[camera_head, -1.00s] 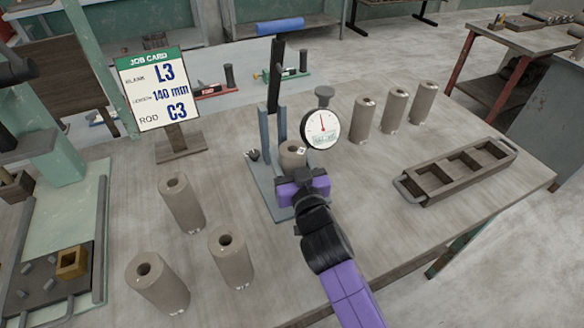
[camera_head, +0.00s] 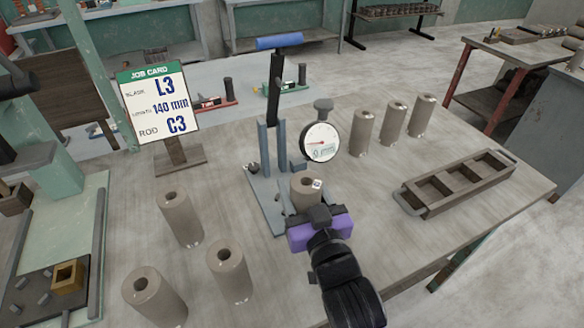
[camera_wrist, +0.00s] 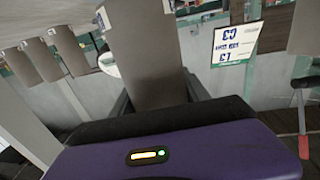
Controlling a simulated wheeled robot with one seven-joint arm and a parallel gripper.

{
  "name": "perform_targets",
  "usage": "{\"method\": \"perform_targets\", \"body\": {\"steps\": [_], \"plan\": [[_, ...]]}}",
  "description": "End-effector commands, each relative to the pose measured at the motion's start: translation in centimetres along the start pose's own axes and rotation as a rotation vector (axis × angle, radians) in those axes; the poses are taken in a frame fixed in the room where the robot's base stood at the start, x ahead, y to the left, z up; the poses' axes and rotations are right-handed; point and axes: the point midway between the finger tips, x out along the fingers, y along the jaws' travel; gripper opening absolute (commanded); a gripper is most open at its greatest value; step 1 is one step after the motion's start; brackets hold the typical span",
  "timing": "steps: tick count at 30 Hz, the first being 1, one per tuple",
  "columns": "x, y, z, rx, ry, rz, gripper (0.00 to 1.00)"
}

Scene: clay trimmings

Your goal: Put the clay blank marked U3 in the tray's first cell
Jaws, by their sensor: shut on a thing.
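My gripper (camera_head: 318,222) is shut on a grey-brown hollow clay blank (camera_head: 305,190), held upright by the front end of the gauge stand. I cannot tell how far it is above the surface. The held blank also shows in the wrist view (camera_wrist: 155,65); a white label (camera_wrist: 103,20) at its edge is not surely readable. The dark tray (camera_head: 470,200) with three cells in a row lies at the right of the table. Its cells look empty.
The gauge stand (camera_head: 266,205) has a blue-handled lever and a round dial (camera_head: 321,141). Three blanks (camera_head: 393,122) stand behind the tray, and three more (camera_head: 228,270) at front left. The job card (camera_head: 157,103) reads L3, 140 mm, C3. Table between stand and tray is clear.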

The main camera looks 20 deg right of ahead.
Motion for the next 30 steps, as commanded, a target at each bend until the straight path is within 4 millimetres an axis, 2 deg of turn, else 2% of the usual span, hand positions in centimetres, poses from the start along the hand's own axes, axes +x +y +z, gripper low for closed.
{"method": "perform_targets", "body": {"steps": [1, 6, 13, 23, 26, 30], "plan": [[-1.4, -0.1, 0.1, 0.005, 0.001, -0.002, 0.00], [-4.9, -0.1, 0.0, 0.002, 0.002, -0.001, 0.00], [-7.7, 0.0, -0.1, 0.001, 0.004, 0.000, 0.00], [-8.8, 0.0, -0.5, 0.000, 0.005, 0.000, 0.00], [-8.5, 0.1, -1.8, -0.001, 0.009, 0.001, 0.00], [-7.2, 2.0, -4.7, -0.002, 0.012, 0.028, 0.00]]}}
